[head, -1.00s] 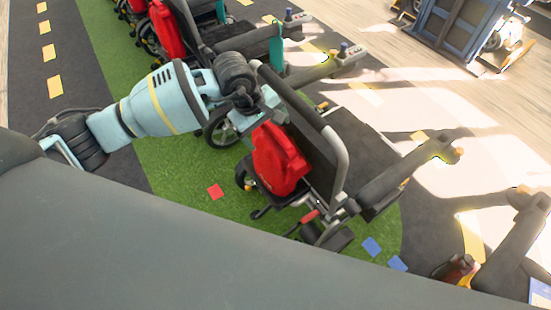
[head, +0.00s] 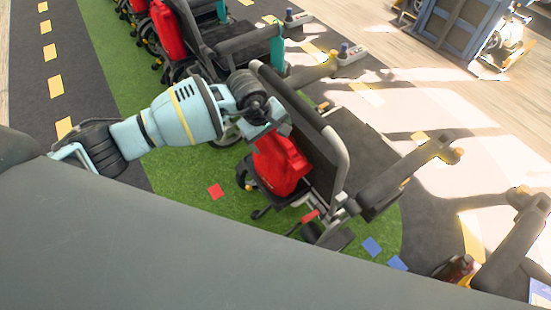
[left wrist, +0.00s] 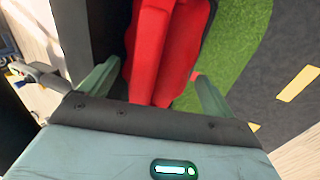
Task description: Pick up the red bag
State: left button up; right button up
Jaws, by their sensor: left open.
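A red bag (head: 279,162) hangs on the back of the nearest scooter (head: 325,150) in the head view. My left gripper (head: 270,128) is at the top of this bag, and its fingertips are hard to make out there. In the left wrist view the red bag (left wrist: 165,50) lies between the two spread fingers of my left gripper (left wrist: 160,85). The fingers are apart, one on each side of the bag. I cannot tell whether either finger touches it. My right gripper is not in view.
More scooters with red bags (head: 167,30) stand in a row behind. The nearest scooter's armrest (head: 405,170) reaches out to the right. Flat coloured squares, one red (head: 215,191), lie on the floor. A blue cabinet (head: 455,30) stands at the back right.

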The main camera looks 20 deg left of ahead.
pick_arm(q)
jog(key=shift+x, duration=0.9)
jog(key=shift+r, duration=0.1)
jog(key=c, duration=1.2)
jog(key=shift+c, duration=0.2)
